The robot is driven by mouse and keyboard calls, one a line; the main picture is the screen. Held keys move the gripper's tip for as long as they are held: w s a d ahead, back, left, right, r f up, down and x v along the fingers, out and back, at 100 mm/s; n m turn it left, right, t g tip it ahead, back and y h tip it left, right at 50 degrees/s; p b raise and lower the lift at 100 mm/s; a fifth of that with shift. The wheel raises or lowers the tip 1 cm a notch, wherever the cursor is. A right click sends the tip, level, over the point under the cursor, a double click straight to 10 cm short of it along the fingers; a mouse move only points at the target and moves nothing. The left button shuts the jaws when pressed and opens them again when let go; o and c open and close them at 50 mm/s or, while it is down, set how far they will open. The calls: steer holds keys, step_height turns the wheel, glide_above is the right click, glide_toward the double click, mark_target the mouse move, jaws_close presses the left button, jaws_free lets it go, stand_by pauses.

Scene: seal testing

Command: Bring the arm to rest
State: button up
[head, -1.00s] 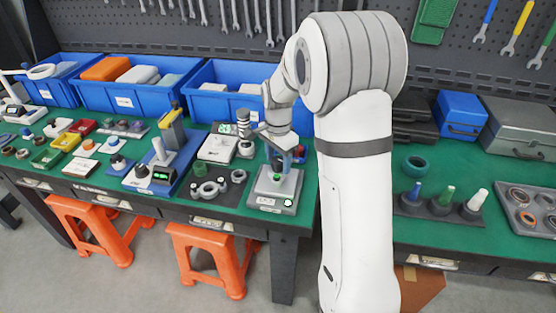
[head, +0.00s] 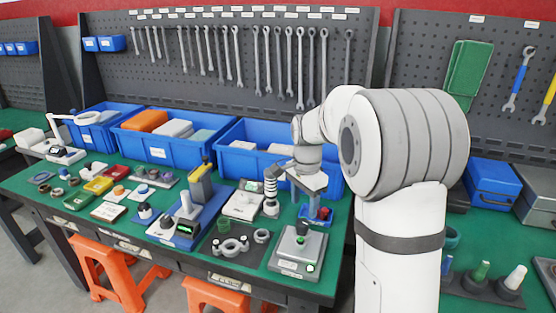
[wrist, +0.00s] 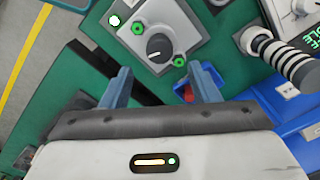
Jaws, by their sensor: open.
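My arm rises at the right of the head view and reaches over the green-topped bench (head: 345,215). My gripper (head: 312,208) hangs above the bench, near the back of a grey test box with a dark knob (head: 298,252). In the wrist view my gripper (wrist: 163,86) has its two blue-grey fingers wide apart with nothing between them. The grey box (wrist: 190,25) lies beyond the fingertips in that view, apart from them.
A blue device with a grey lever (head: 190,212) and a white gauge (head: 244,204) stand left of the grey box. Blue bins (head: 160,150) line the back below hanging wrenches. Orange stools (head: 105,260) stand in front. A ribbed black-and-silver handle (wrist: 290,62) is near the right finger.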

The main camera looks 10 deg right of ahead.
steer(key=s+a+r+n+t, duration=0.1)
steer(key=s+n, duration=1.1)
steer(key=s, duration=1.3)
step_height(320, 180, up, 2)
steer(key=shift+s+n+t, duration=0.2)
steer(key=shift+n+t, duration=0.1)
steer(key=shift+t, duration=0.5)
